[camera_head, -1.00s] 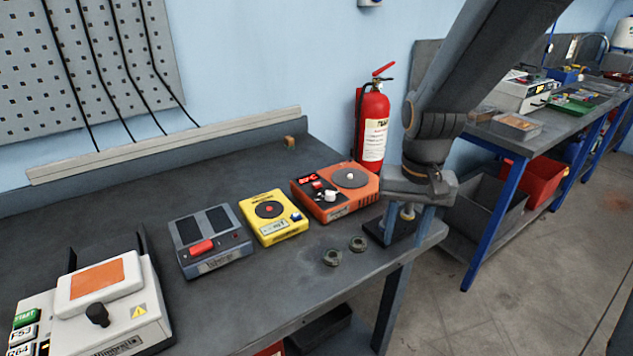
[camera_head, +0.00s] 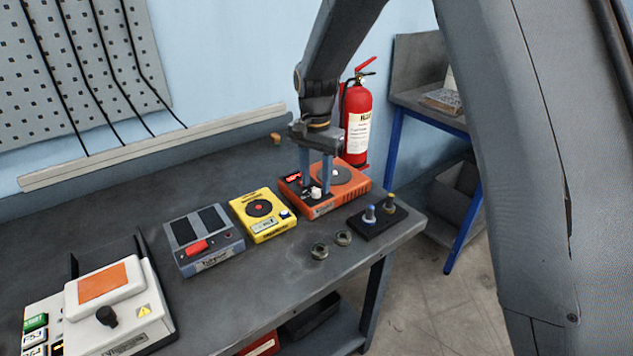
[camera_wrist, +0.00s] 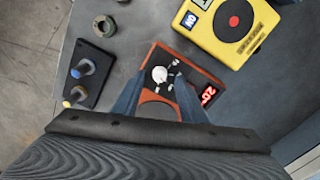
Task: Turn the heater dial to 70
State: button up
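The heater is an orange box (camera_head: 348,190) near the right end of the bench, with a round dark plate on top, a white dial (camera_head: 316,192) and a small red display. In the wrist view the orange heater (camera_wrist: 150,59) lies between and beyond my fingers. Its white dial (camera_wrist: 160,74) shows there, and its display (camera_wrist: 208,94) seems to read 20. My gripper (camera_head: 317,187) points down over the heater, its two fingers apart on either side of the dial area. In the wrist view the fingers (camera_wrist: 158,90) are spread, with nothing clearly held between them.
A yellow device (camera_head: 262,214) stands left of the heater, and a grey device (camera_head: 204,240) with a red switch is further left. A black block with pegs (camera_head: 378,222) and two nuts (camera_head: 331,244) lie to the right and front. A fire extinguisher (camera_head: 355,125) stands behind.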

jog(key=shift+f, duration=1)
jog(key=shift+c, duration=0.3)
grip_shut()
